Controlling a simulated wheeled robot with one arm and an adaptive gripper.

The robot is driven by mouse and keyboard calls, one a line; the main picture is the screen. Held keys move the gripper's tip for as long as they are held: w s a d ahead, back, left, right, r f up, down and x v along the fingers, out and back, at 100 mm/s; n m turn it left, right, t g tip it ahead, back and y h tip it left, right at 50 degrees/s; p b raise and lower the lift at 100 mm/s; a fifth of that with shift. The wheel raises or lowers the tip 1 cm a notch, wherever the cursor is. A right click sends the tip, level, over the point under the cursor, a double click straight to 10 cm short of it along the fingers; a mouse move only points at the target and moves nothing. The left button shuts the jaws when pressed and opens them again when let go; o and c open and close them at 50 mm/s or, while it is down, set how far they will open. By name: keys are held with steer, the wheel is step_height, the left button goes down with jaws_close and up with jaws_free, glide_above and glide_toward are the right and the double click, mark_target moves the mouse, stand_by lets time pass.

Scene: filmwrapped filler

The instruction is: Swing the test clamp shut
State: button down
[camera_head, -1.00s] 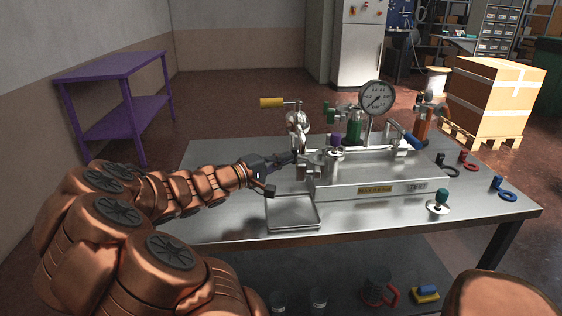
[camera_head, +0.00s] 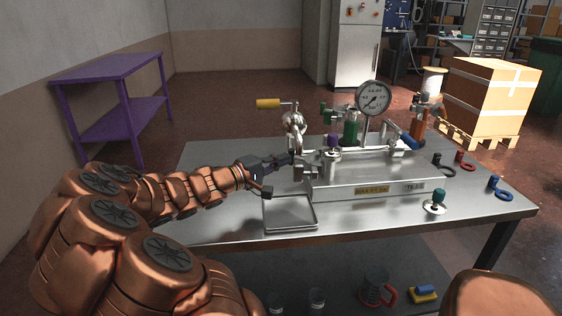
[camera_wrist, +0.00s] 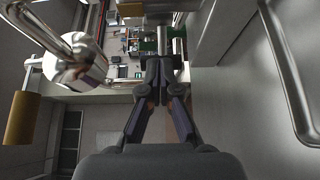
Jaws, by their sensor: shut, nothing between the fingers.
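A metal mechanism with a yellow handle (camera_head: 268,103) stands at the left end of the steel fixture (camera_head: 350,188); I take it for the test clamp (camera_head: 293,128). Its handle sticks out level to the left in the head view. In the wrist view the yellow handle (camera_wrist: 22,118) and shiny rounded metal (camera_wrist: 82,62) are at the left. My gripper (camera_head: 289,158) is shut and empty, low in front of the mechanism and beside a small metal block (camera_head: 305,172) at the fixture's left end. Whether its fingertips (camera_wrist: 161,66) touch metal is unclear.
A shallow metal tray (camera_head: 290,226) lies on the bench below my gripper. A pressure gauge (camera_head: 373,97), a purple-topped post (camera_head: 333,141) and a green cylinder (camera_head: 350,130) stand on or behind the fixture. A teal-knobbed part (camera_head: 437,198) and coloured rings are at the right.

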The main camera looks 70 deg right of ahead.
steer(key=shift+d, duration=0.1)
steer(key=w+a+p, duration=0.1)
steer(key=w+a, duration=0.3)
steer(key=w, duration=0.7)
steer(key=shift+p, duration=0.35)
